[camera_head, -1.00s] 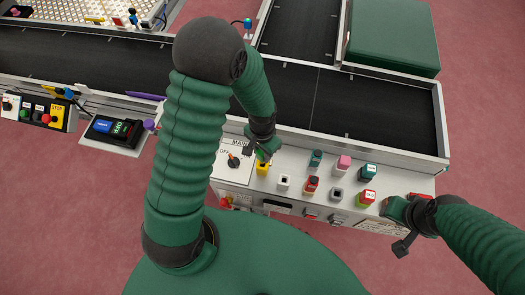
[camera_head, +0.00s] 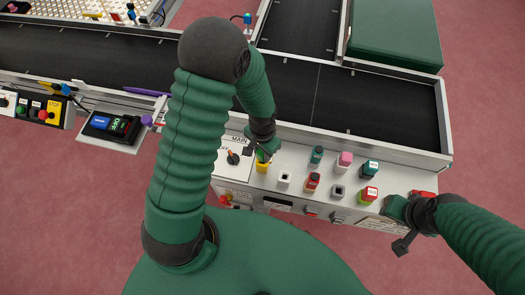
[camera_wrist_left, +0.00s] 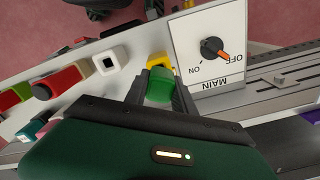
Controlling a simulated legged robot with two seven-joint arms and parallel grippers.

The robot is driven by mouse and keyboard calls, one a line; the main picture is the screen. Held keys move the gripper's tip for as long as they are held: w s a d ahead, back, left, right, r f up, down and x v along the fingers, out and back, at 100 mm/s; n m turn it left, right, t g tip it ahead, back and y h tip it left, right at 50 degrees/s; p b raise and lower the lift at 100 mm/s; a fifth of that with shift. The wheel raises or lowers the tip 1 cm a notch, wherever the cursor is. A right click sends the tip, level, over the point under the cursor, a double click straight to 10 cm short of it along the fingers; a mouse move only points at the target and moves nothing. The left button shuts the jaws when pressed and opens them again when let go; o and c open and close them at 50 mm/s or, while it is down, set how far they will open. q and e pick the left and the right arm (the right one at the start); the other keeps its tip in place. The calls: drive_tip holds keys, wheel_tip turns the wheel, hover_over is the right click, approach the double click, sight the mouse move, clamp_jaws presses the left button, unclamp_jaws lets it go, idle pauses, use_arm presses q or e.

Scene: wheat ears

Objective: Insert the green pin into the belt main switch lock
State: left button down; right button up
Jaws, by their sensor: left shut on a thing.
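The green pin (camera_wrist_left: 160,86) is between the fingers of my left gripper (camera_wrist_left: 158,92), which is shut on it, in the left wrist view. Just past the pin is a yellow socket (camera_wrist_left: 159,60), beside the MAIN switch panel (camera_wrist_left: 208,48); it also shows in the head view (camera_head: 262,167). The pin overlaps the socket in view, and I cannot tell whether they touch. In the head view my left gripper (camera_head: 263,154) is over the socket and hides most of the pin. My right gripper (camera_head: 402,243) is at the panel's front right; its jaw state is unclear.
The MAIN rotary knob (camera_head: 233,157) is left of the socket. A white socket (camera_head: 284,179) and several coloured blocks, including a pink one (camera_head: 345,158), stand to its right. The conveyor belt (camera_head: 385,110) and its metal rail lie behind.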

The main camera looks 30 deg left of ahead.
use_arm(q)
drive_tip(key=shift+f+b, duration=0.95)
drive_tip(key=shift+f, duration=0.65)
drive_tip(key=c, duration=1)
unclamp_jaws()
drive_tip(key=shift+o, duration=0.2)
wheel_tip(320, 180, up, 17)
drive_tip(key=p, duration=0.2)
drive_tip(key=shift+p, duration=0.35)
